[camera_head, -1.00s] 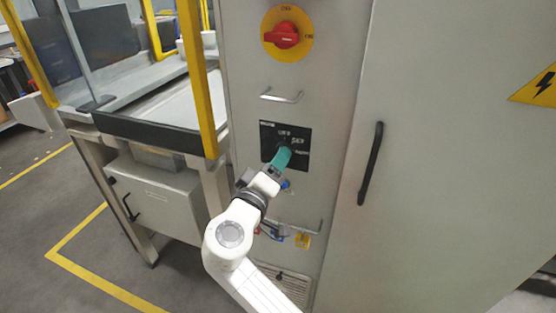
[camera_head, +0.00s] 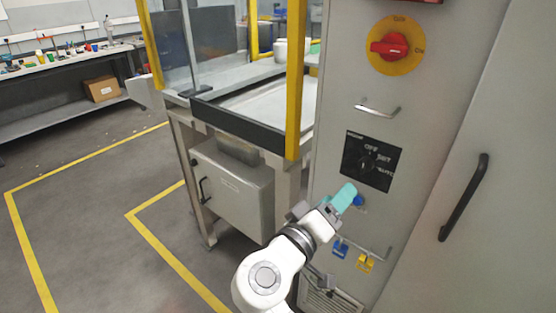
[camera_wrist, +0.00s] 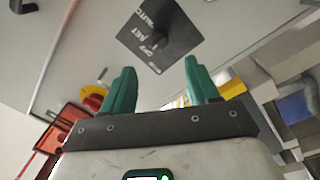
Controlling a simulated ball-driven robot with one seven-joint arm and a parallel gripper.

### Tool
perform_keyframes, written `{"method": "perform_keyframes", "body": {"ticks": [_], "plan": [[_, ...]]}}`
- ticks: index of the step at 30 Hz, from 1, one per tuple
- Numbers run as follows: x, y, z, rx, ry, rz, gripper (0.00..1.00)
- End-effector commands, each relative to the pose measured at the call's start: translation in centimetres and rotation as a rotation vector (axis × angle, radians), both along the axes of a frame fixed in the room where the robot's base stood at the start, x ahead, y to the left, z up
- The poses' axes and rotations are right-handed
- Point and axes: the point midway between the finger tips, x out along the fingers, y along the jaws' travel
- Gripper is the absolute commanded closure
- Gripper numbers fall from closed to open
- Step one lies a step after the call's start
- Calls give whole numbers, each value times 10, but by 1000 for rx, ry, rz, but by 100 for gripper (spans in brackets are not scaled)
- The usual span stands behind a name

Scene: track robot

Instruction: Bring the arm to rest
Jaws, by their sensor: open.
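My gripper (camera_head: 346,195) has teal fingers and is in front of the grey cabinet, just below the black switch plate (camera_head: 371,161) in the head view. In the wrist view my gripper (camera_wrist: 157,85) is open, with its two fingers apart and nothing between them. The switch plate (camera_wrist: 160,35) with its dark knob shows beyond the fingertips. My white arm reaches up from the bottom of the head view.
A red rotary switch on a yellow disc (camera_head: 395,46) is higher on the cabinet. Metal handles (camera_head: 377,110) and a black door handle (camera_head: 464,197) stick out. Blue and yellow padlocks (camera_head: 340,248) hang below. A yellow-framed machine (camera_head: 238,120) stands left. Floor is clear at lower left.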

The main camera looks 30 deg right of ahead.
Motion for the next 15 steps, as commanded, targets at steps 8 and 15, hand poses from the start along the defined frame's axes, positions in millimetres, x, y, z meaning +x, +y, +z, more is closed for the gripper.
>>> {"method": "perform_keyframes", "body": {"ticks": [8, 15], "plan": [[-6, -8, -13, 53, 23, 0, 40], [-57, -38, -112, 448, 194, 19, 40]]}}
